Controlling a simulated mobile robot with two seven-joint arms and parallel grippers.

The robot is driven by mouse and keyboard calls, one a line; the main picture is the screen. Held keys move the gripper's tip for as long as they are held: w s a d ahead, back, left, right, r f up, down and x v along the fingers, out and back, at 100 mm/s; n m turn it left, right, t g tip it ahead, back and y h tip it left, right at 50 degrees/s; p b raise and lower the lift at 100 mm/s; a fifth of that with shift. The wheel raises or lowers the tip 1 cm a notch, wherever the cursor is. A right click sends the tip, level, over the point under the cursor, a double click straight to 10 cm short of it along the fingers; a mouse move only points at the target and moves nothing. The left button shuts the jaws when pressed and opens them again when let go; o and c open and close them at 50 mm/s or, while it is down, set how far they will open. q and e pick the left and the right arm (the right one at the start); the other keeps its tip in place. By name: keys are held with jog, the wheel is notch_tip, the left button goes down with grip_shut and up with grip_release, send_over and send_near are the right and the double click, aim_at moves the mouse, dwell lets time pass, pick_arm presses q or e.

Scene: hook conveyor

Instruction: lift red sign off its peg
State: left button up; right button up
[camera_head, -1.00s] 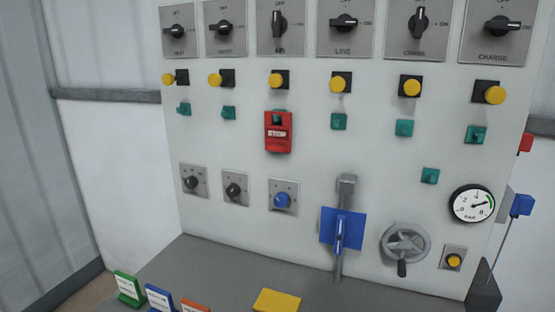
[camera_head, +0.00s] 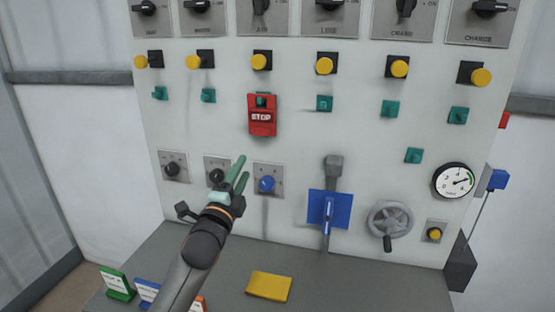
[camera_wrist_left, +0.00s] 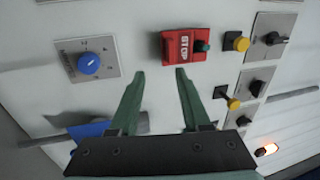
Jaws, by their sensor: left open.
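The red sign (camera_head: 262,117), marked STOP, hangs on a teal peg (camera_head: 262,101) on the white panel, below a yellow button. It also shows in the left wrist view (camera_wrist_left: 179,46), turned sideways, with its peg (camera_wrist_left: 202,46) at its right. My left gripper (camera_head: 240,172) is in front of the panel, below and a little left of the sign. Its green fingers (camera_wrist_left: 160,76) are apart and empty, and the sign lies beyond the fingertips, not touched as far as I can tell. My right gripper is in neither view.
A blue knob (camera_head: 266,184) is close to the right of my left gripper. A blue plate (camera_head: 316,209) on a lever and a grey handwheel (camera_head: 390,221) are farther right. A yellow block (camera_head: 269,287) and a green sign (camera_head: 117,283) are on the grey ledge (camera_head: 360,285).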

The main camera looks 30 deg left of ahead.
aim_at(259, 135)
pick_arm(q)
jog(key=shift+d+r+b+x, duration=0.15)
jog(key=shift+r+x, duration=0.2)
jog(key=shift+x, duration=1.85)
jog(key=shift+d+r+b+x, duration=0.15)
jog(key=shift+r+x, duration=0.25)
jog(key=shift+x, duration=1.8)
jog(key=shift+r+b+x, duration=0.2)
jog(key=shift+r+x, duration=0.15)
jog(key=shift+x, duration=1.85)
jog(key=shift+s, duration=0.15)
jog(key=shift+m+t, duration=0.3)
jog(key=shift+c, duration=0.2)
grip_shut()
jog(key=shift+f, duration=0.1)
jog(key=shift+f, duration=0.15)
jog(key=shift+s, duration=0.15)
